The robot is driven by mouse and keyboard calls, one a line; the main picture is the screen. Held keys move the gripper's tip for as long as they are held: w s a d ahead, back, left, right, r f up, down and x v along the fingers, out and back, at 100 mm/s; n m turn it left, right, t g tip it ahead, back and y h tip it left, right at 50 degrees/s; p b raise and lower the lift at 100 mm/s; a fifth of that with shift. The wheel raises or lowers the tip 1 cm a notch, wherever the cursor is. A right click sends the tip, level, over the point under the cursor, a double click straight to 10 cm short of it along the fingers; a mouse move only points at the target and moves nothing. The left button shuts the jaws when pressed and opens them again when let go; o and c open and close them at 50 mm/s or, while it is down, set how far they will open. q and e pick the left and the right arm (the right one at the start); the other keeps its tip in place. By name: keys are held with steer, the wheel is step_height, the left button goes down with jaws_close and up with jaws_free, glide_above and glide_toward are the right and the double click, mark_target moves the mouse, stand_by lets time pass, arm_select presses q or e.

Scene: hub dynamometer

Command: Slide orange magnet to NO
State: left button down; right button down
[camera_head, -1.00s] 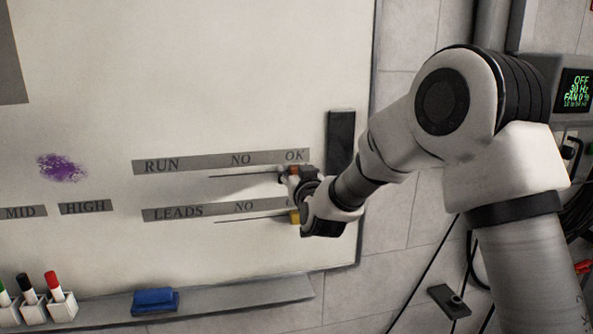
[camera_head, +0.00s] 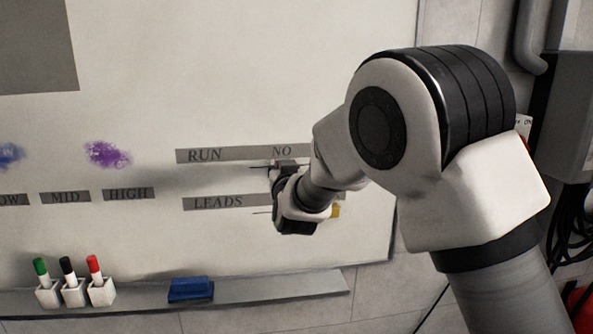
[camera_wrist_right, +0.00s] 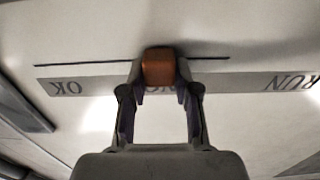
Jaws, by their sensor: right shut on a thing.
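My right gripper (camera_head: 284,170) is at the whiteboard, just below the NO mark (camera_head: 282,151) of the RUN strip (camera_head: 228,155). In the right wrist view the gripper (camera_wrist_right: 160,75) is shut on the orange magnet (camera_wrist_right: 159,64), a small block between its fingertips. The magnet sits at the thin dark slide line (camera_wrist_right: 80,64), level with NO, whose letters are partly hidden by the magnet and fingers. OK (camera_wrist_right: 66,88) shows to the left in that upside-down view. In the head view my gripper hides the magnet. My left gripper is not in view.
A yellow magnet (camera_head: 336,211) is on the lower LEADS row (camera_head: 222,203), close to my right wrist. A tray (camera_head: 250,294) below holds a blue eraser (camera_head: 190,289) and several markers in white cups.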

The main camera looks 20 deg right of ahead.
steer(key=c, duration=0.8)
jaws_free()
steer(key=shift+a, duration=0.2)
steer(key=shift+c, duration=0.2)
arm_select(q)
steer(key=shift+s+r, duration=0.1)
arm_select(e)
steer(key=shift+w+a, duration=0.1)
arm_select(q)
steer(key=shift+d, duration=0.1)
arm_select(e)
steer(key=v, duration=1.2)
